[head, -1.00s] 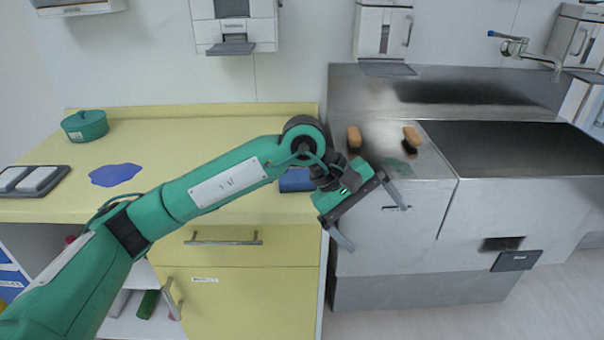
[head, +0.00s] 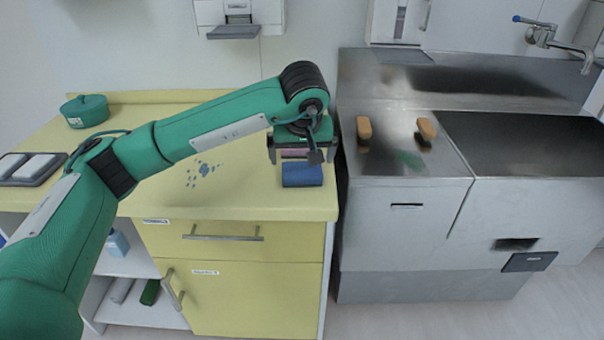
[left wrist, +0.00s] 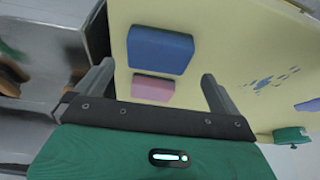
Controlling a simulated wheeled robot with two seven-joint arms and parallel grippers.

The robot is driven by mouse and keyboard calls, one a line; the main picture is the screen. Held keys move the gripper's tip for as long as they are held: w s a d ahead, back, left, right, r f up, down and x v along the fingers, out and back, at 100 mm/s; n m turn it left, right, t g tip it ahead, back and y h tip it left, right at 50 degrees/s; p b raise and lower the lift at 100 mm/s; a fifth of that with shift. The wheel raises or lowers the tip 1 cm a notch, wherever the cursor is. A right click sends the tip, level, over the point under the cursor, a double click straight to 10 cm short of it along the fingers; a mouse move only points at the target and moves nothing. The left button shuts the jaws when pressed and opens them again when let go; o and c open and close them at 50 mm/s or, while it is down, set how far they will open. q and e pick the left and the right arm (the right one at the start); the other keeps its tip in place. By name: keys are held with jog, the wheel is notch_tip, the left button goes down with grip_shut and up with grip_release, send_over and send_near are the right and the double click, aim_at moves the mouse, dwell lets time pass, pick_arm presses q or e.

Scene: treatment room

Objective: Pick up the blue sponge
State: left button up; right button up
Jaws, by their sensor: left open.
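The blue sponge (head: 302,174) lies on the yellow counter near its right front corner. It also shows in the left wrist view (left wrist: 160,50), beyond the fingertips and roughly between their lines. A pink block, perhaps another sponge, (left wrist: 153,89) lies beside it, closer to the gripper in that view. My left gripper (head: 303,156) is open and points down at the counter by the blue sponge. In the left wrist view its fingers (left wrist: 158,76) are wide apart with nothing held between them. I cannot tell its exact height. My right gripper is not in view.
Blue spots (head: 203,170) mark the counter left of the sponge. A green pot (head: 85,111) and a grey tray (head: 58,166) with white blocks are further left. The steel sink unit (head: 405,225), with two brown-topped brushes (head: 364,128), stands close on the right.

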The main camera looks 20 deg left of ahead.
aim_at(302, 170)
pick_arm(q)
jog(key=shift+x, duration=2.95)
jog(key=shift+d, duration=0.15)
jog(key=c, duration=0.8)
